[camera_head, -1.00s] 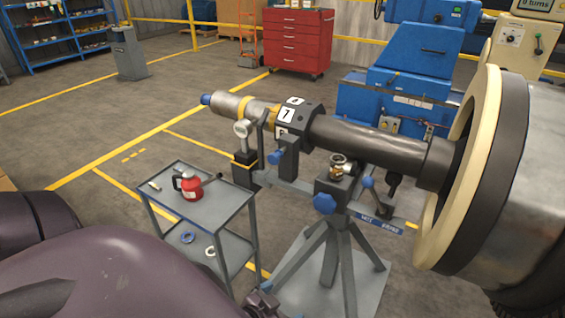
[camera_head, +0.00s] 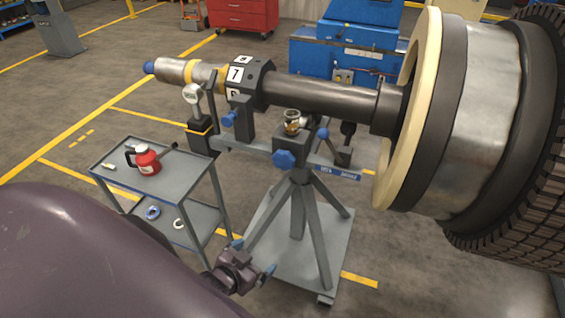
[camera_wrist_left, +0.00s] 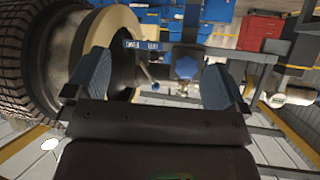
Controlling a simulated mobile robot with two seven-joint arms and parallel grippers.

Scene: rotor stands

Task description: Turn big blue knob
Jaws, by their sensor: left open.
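The big blue knob (camera_head: 284,158) is on the front of the rotor stand's dark block, below the shaft, and no gripper touches it. In the left wrist view the blue knob (camera_wrist_left: 186,67) shows between the two fingers, farther off. My left gripper (camera_head: 252,258) is open and empty, low in front of the stand's legs, below and left of the knob in the head view. Its two blue-padded fingers (camera_wrist_left: 157,80) stand wide apart in the wrist view. My right gripper is not in view.
The stand (camera_head: 297,215) has splayed legs on a grey base plate. It carries a long dark shaft (camera_head: 320,92) with a large wheel (camera_head: 480,110) at right. Smaller blue knobs (camera_head: 229,119) sit nearby. A grey cart (camera_head: 187,190) with a red can (camera_head: 146,160) stands at left.

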